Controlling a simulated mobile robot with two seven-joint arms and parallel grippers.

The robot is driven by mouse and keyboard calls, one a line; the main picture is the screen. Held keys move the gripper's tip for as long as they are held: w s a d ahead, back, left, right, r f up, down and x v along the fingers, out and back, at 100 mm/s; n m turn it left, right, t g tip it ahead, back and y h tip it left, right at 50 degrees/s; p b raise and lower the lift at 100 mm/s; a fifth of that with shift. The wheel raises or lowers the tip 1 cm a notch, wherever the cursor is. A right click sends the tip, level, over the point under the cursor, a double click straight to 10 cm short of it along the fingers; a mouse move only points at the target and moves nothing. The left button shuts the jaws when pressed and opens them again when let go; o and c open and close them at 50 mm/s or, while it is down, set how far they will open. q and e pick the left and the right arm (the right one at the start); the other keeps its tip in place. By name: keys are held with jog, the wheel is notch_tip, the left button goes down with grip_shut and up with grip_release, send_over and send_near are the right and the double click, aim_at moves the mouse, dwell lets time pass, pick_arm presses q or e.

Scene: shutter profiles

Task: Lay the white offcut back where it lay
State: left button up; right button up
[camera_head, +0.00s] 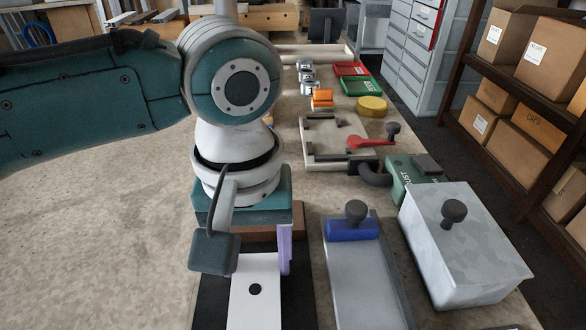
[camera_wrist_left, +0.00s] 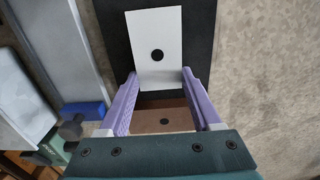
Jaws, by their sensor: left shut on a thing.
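The white offcut (camera_head: 254,308) is a flat white piece with a round dark spot, at the bottom of the head view. It also shows in the left wrist view (camera_wrist_left: 158,25). A brown block (camera_wrist_left: 160,122) shows between the fingers, nearer the palm. My right gripper is not in view.
To the right are a grey tray (camera_head: 360,285) with a blue bar (camera_head: 352,230) and a lidded grey box (camera_head: 465,245). Further back are a green dust unit (camera_head: 405,185), a jig with a red lever (camera_head: 370,142) and a yellow disc (camera_head: 371,106). Bare mat borders the offcut.

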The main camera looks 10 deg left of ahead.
pick_arm(q)
jog(key=o, duration=1.4)
jog(key=shift+c, duration=0.2)
notch_tip(320, 180, up, 12)
jog(key=p, duration=0.3)
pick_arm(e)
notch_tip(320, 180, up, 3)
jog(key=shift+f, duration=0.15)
pick_arm(q)
jog(key=m+h, duration=0.2)
jog(key=m, duration=0.1)
send_over(278, 308)
notch_tip(278, 308, down, 3)
jog(key=shift+f+t, duration=0.2)
jog(key=shift+t, duration=0.1)
jog(key=s+a+f+t, duration=0.1)
jog(key=s+a, duration=0.2)
jog(key=a, duration=0.1)
jog(key=s+a+f+m+t+y, duration=0.1)
jog(key=s+a, duration=0.3)
jog(key=s+a+f+m+t, duration=0.1)
jog(key=s+a, duration=0.2)
jog(key=a, duration=0.1)
jog(key=shift+s+a+y, duration=0.15)
jog(key=shift+s+y, duration=0.25)
